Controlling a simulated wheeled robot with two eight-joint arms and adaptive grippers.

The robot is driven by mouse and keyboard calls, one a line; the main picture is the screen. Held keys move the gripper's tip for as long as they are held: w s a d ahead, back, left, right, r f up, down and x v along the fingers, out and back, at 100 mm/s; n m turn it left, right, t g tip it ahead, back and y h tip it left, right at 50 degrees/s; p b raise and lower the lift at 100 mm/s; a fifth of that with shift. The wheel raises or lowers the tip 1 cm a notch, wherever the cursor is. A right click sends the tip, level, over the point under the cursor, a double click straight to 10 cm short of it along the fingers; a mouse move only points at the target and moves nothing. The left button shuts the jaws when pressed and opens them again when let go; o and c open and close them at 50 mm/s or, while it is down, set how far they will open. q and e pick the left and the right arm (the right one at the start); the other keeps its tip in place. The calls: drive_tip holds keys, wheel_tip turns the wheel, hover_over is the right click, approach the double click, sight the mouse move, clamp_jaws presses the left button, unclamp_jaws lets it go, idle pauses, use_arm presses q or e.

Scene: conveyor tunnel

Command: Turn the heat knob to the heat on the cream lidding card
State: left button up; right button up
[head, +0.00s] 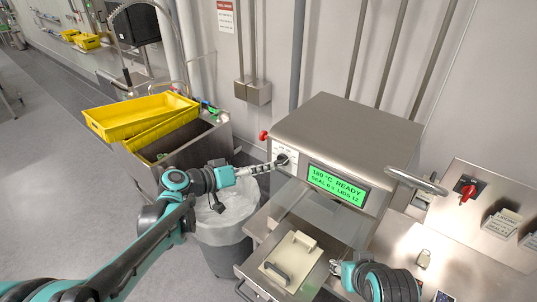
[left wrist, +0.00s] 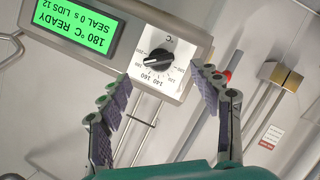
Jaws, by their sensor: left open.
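The heat knob (head: 282,159) is on the left of the steel sealer's front. In the left wrist view the black knob (left wrist: 158,61) sits on a white dial, its white mark pointing left, between the 160 and 200 marks. The green display (head: 337,186) reads 180 °C READY; it also shows in the left wrist view (left wrist: 74,28). My left gripper (head: 268,167) is open in front of the knob, its fingers (left wrist: 165,82) apart on either side.
A cream plate with handles (head: 291,262) lies in the tray below the sealer. A grey bin (head: 222,245) stands under my left arm. A yellow crate (head: 130,116) is behind it. A red switch (head: 467,191) is on the right panel. A red button (head: 264,135) is beside the sealer.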

sight(277, 165)
use_arm(q)
drive_tip(key=b+x, duration=0.1)
drive_tip(key=x, duration=0.6)
drive_tip(key=shift+w+d, duration=0.15)
drive_tip(key=shift+d, duration=0.15)
